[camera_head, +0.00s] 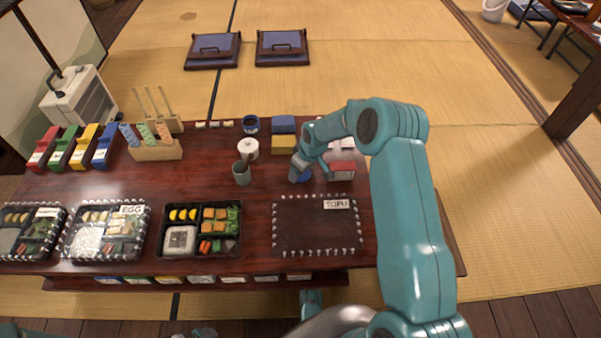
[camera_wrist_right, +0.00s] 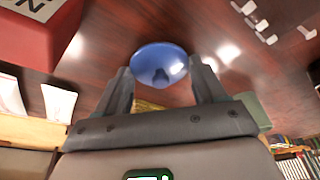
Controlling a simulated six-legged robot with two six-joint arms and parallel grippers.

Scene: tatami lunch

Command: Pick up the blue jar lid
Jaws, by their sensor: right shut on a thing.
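The blue jar lid (camera_wrist_right: 160,63) is a round, glossy disc with a small dark knob-like mark. It sits between the two fingertips of my right gripper (camera_wrist_right: 160,78) in the right wrist view, and the fingers are shut on its sides. In the head view only a bit of the blue lid (camera_head: 304,178) shows beside my right gripper (camera_head: 297,175), just behind the tofu tray. I cannot tell whether the lid touches the table. At the bottom edge of the head view, only a cut-off bit of what seems my left gripper (camera_head: 200,333) shows.
A red box (camera_head: 341,171) stands close right of my right gripper. Yellow (camera_head: 283,145) and blue (camera_head: 284,124) blocks stand behind it. A green cup (camera_head: 242,174) and white pot (camera_head: 248,150) are left. The tofu tray (camera_head: 318,245) and filled bento boxes (camera_head: 202,252) line the front.

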